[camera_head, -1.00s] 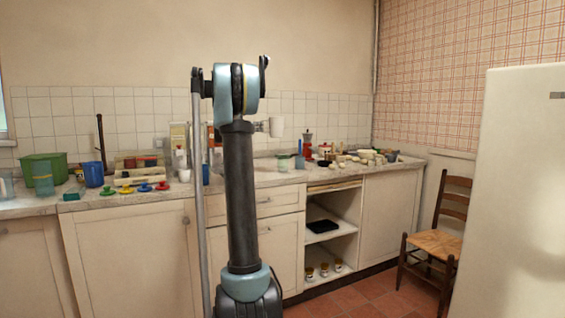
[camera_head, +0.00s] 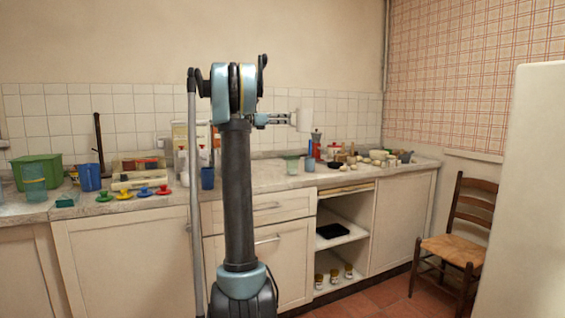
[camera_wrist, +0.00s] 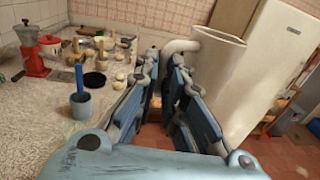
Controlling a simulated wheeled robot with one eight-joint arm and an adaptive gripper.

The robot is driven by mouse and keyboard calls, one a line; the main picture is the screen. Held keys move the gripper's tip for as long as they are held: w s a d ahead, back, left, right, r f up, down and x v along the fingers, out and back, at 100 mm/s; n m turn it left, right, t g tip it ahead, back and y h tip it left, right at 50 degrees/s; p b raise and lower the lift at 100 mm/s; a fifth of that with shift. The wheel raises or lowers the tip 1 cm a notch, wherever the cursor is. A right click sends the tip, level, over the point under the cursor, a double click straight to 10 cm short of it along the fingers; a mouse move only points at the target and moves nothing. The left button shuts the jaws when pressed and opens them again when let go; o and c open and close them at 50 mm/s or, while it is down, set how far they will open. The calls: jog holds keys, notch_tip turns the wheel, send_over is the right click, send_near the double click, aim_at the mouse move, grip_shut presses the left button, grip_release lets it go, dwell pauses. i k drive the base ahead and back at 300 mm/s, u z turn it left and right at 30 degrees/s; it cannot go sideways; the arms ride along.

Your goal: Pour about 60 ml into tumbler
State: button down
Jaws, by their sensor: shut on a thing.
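My gripper (camera_head: 283,118) is shut on the handle of a white jug (camera_head: 304,120) and holds it in the air above the counter. In the wrist view the fingers (camera_wrist: 163,65) close around the handle of the jug (camera_wrist: 215,75), which looks roughly upright with a slight tilt. What is inside the jug is hidden. A greenish see-through tumbler (camera_head: 292,165) stands on the counter below and slightly left of the jug, apart from it. I cannot tell for sure that this is the tumbler of the task.
A blue cup (camera_head: 207,178) stands left of it. A red coffee pot (camera_wrist: 33,60), a grey-blue cup (camera_wrist: 80,104) and several small items crowd the counter's right part.

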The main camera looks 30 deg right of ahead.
aim_at(291, 164)
jog(key=z, duration=0.05)
jog(key=i, duration=1.1)
